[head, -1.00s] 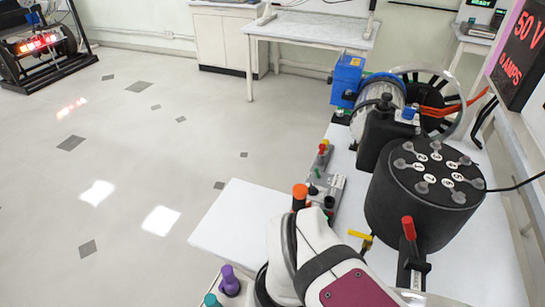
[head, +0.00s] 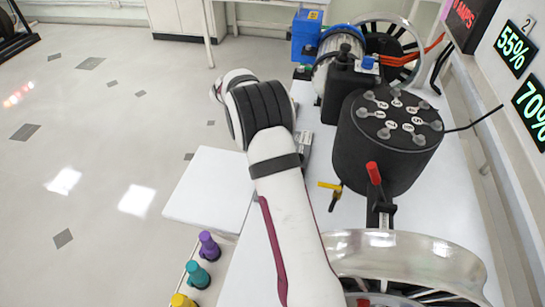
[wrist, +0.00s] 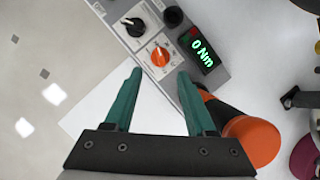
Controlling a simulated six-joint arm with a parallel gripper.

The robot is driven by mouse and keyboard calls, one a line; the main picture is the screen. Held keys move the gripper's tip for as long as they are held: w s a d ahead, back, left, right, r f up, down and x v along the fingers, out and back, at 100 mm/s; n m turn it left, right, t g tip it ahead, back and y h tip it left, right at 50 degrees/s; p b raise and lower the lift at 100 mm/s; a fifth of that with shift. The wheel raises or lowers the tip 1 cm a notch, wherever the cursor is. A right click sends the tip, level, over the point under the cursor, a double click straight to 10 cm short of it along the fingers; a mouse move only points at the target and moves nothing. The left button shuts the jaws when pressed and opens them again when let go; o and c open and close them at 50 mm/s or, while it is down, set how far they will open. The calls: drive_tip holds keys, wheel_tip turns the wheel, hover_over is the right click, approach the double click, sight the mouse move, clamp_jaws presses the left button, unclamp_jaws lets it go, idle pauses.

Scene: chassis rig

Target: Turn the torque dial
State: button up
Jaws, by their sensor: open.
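The control panel (wrist: 140,35) is a grey box in the wrist view. It carries an orange dial (wrist: 160,56) on a white marked plate, beside a green display reading "0 Nm" (wrist: 202,52). A black dial (wrist: 134,27) sits on its own white plate to the upper left. My gripper (wrist: 160,73) is open, with teal fingers apart and nothing between them. In the picture its fingertips lie just below the orange dial, one to each side, and do not appear to touch it. In the head view my arm hides the gripper and most of the panel.
A large orange-topped black knob (wrist: 250,140) is close to the right finger. In the head view, a black drum (head: 388,145), a red-tipped lever (head: 374,173) and a yellow-handled valve (head: 330,187) stand right of my arm. Purple (head: 208,245) and teal (head: 198,275) knobs are lower left.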

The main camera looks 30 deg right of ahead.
drive_tip(key=x, duration=0.8)
drive_tip(key=shift+d+f, duration=0.1)
drive_tip(key=shift+f, duration=0.15)
clamp_jaws()
drive_tip(key=shift+w, duration=0.1)
